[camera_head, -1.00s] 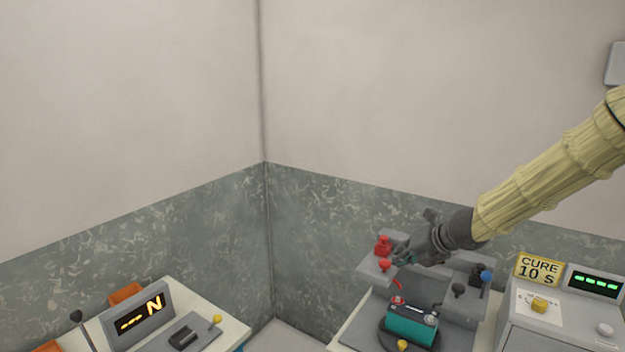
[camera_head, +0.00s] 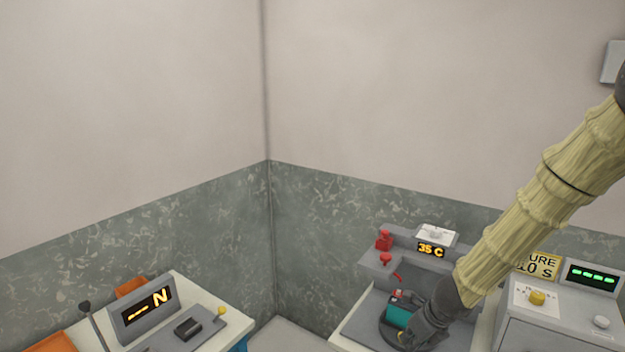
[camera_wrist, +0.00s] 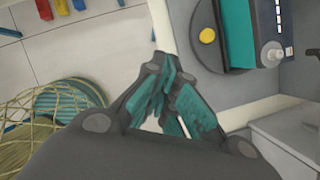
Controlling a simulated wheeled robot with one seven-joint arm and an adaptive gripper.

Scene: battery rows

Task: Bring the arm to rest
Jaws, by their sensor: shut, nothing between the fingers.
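My gripper (camera_head: 428,332) is low at the right in the head view, in front of the right-hand bench, and covers part of it. My arm slopes down to it from the right edge. In the wrist view its teal-padded fingers (camera_wrist: 165,85) are shut with nothing between them. A teal battery (camera_head: 397,316) sits on a dark round plate on the bench, partly hidden behind my gripper. The wrist view shows the battery (camera_wrist: 237,35) at the upper right, apart from the fingers.
A "35 C" display (camera_head: 431,250) and red fittings (camera_head: 384,240) stand behind the battery. A grey cabinet with a yellow knob (camera_head: 537,298) is at the right. A display reading N (camera_head: 147,307) is on the left bench. Tiled floor (camera_wrist: 95,45) shows beside the bench.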

